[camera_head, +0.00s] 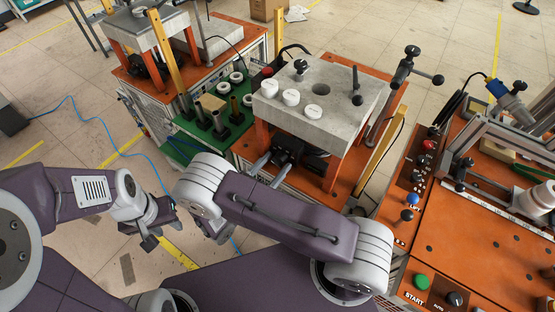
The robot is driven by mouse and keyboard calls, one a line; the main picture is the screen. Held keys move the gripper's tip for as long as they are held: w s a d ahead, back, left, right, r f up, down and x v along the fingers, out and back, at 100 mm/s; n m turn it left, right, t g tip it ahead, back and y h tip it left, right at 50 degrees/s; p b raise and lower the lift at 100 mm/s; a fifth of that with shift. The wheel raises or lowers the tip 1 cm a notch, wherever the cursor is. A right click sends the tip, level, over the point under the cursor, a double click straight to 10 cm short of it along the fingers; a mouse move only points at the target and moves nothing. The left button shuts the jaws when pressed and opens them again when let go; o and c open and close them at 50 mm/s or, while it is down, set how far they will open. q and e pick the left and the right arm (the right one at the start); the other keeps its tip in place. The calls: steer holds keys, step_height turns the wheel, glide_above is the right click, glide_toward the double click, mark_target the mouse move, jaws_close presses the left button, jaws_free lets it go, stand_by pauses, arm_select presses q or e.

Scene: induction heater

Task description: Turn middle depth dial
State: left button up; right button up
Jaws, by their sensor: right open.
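Three white round dials stand in a row on the left edge of the grey top plate (335,122) of the nearer heater station. The middle dial (291,97) sits between the back-left dial (269,88) and the front-right dial (312,113). No gripper touches them. My left gripper (141,238) is over the floor at the left, well apart from the dials; its jaw gap is unclear. My right arm's purple and white links cross the lower middle, in front of the station. My right gripper does not show.
A dark block with two silver rods (263,162) sits below the plate. A green tray (180,127) with dark cylinders is left of the station. An orange control panel (465,255) with buttons stands at the right. A blue cable (110,126) lies on the floor.

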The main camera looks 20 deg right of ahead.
steer(key=shift+w+d+r, duration=0.1)
steer(key=shift+w+d, duration=0.15)
steer(key=shift+d, duration=0.15)
jaws_close()
steer(key=shift+m, duration=0.3)
steer(key=m, duration=0.2)
steer(key=shift+m+b, duration=0.3)
steer(key=shift+m, duration=0.1)
steer(key=shift+m+b, duration=0.35)
steer(key=shift+m, duration=1.35)
steer(key=shift+r, duration=0.1)
jaws_free()
